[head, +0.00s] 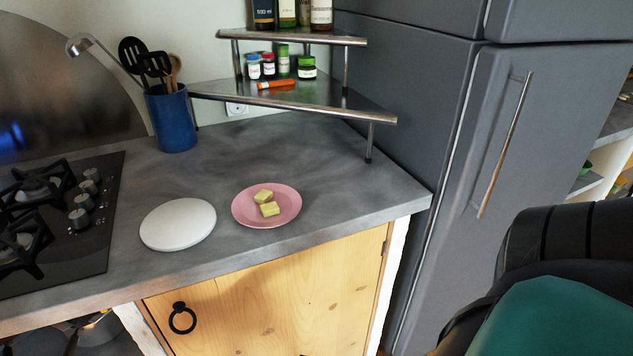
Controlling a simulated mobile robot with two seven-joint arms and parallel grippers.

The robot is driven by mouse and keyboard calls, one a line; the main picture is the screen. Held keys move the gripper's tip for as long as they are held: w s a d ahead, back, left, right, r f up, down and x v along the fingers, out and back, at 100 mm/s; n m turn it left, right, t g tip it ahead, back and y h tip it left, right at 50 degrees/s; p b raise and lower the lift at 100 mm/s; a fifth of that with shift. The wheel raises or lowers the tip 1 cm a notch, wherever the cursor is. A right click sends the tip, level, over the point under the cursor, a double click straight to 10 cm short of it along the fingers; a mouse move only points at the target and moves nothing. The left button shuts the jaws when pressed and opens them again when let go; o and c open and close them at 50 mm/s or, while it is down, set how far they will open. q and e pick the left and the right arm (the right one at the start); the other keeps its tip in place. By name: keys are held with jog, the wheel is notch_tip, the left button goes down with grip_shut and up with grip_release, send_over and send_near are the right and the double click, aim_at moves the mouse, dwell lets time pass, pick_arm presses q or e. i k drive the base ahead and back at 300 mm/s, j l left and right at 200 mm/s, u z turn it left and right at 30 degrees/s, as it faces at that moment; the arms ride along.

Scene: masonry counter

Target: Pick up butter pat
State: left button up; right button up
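Two pale yellow butter pats lie close together on a pink plate (283,215) on the grey counter. One butter pat (270,209) is nearer the front. The other butter pat (263,196) is just behind it and slightly left. Neither of my grippers shows in the head view. A dark and green arm part, which looks like mine, fills the lower right corner, well away from the plate.
A white round board (178,224) lies left of the plate. Further left is a gas hob (60,215). A blue utensil pot (171,118) and a metal corner shelf (290,95) with jars stand behind. A grey fridge (420,130) bounds the right. Counter (300,160) behind the plate is clear.

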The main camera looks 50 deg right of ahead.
aim_at(268, 210)
jog(key=z, duration=1.15)
